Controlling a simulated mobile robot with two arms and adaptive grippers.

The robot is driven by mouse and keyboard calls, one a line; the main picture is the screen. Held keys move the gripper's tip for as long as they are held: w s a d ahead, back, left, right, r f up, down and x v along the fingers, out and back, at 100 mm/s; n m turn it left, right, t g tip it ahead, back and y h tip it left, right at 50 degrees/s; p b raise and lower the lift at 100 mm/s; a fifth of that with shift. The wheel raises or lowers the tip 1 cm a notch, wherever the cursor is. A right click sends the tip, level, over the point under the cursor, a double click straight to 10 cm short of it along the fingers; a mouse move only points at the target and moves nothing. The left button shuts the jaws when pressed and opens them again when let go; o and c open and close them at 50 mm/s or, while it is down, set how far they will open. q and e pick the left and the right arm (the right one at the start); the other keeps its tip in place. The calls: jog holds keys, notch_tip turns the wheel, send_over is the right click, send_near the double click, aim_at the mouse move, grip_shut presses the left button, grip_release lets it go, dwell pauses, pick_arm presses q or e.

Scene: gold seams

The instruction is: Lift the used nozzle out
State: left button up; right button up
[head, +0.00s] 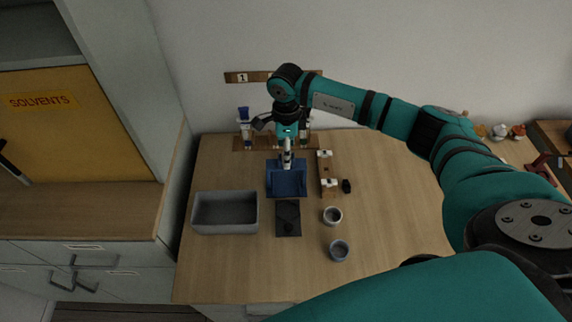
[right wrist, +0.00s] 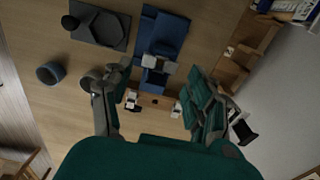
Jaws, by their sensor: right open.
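A blue stand (head: 287,183) sits mid-table, and it also shows in the right wrist view (right wrist: 168,35). A pale upright piece (head: 287,156) shows at its back edge, just below my right gripper (head: 286,130). In the right wrist view a grey-white block (right wrist: 156,66) lies at the end of the blue stand, between the spread fingers of my right gripper (right wrist: 158,80). The right gripper is open, and nothing is seen held in it. I cannot clearly make out the used nozzle; it is too small or hidden by the gripper. My left gripper is out of view.
A grey bin (head: 225,230) stands left of the stand. A dark mat (head: 289,231) with a round dark piece lies in front. A wooden rack (head: 327,170) and two small cups (head: 332,215) (head: 339,250) stand at right. A back rack (head: 250,144) holds blue-topped tubes.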

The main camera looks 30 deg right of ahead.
jog(key=shift+f+b, duration=2.25)
jog(key=shift+f, duration=0.55)
jog(key=c, duration=0.7)
jog(key=shift+r+p, duration=2.45)
jog(key=shift+r, duration=1.85)
